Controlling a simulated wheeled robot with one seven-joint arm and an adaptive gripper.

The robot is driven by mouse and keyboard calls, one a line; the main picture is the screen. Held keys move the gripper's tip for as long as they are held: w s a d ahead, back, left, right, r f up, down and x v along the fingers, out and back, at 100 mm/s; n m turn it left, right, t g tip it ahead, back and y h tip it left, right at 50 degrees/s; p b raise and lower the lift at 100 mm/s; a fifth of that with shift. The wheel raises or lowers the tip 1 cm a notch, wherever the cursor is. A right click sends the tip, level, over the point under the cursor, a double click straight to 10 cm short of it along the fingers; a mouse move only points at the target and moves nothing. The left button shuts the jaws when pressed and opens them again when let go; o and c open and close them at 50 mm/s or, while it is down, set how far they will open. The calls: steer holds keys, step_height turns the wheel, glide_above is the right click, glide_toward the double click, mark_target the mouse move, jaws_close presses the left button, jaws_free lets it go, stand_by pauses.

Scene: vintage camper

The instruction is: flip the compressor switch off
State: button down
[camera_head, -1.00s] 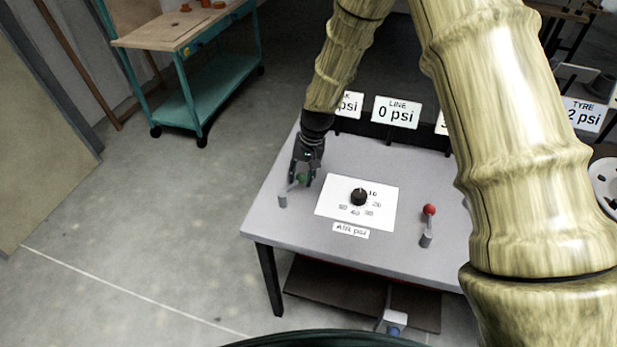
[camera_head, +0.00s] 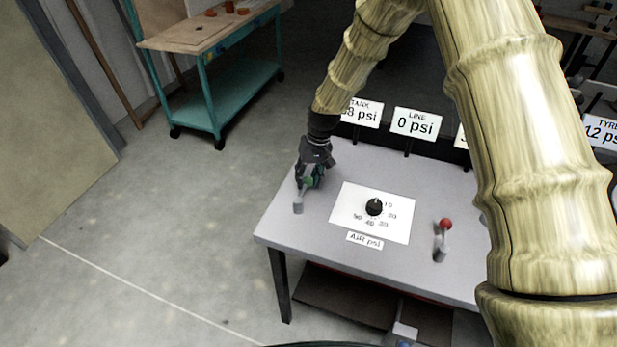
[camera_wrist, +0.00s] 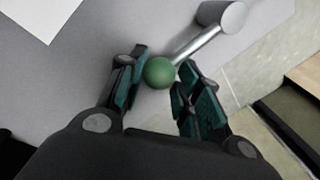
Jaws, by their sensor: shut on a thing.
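A lever switch with a green ball knob (camera_wrist: 159,72) stands on the grey table's near left part. Its short grey base (camera_head: 298,207) shows in the head view, and its metal stem (camera_wrist: 197,45) in the wrist view. My gripper (camera_head: 310,178) is shut on the green knob, with one finger on each side of it. The knob is mostly hidden by the fingers in the head view. A second lever with a red ball knob (camera_head: 445,224) stands at the table's right, apart from my gripper. I see no label naming either lever as the compressor switch.
A black dial (camera_head: 375,207) sits on a white "AIR psi" panel between the levers. Signs stand behind: the tank sign (camera_head: 362,112), partly covered, and the line sign (camera_head: 415,123), reading 0 psi. A teal cart (camera_head: 228,95) stands back left. The floor left is clear.

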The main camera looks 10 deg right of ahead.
steer(key=shift+s+f, duration=0.25)
steer(key=shift+s, duration=0.05)
steer(key=c, duration=1)
jaws_free()
steer(key=shift+c, duration=0.2)
steer(key=shift+w+r, duration=0.1)
steer(key=shift+r, duration=0.05)
steer(key=shift+w+r, duration=0.1)
steer(key=shift+d+r, duration=0.1)
steer(key=shift+r, duration=0.2)
step_height(320, 180, up, 11)
steer(key=d, duration=0.2)
steer(key=shift+d, duration=0.1)
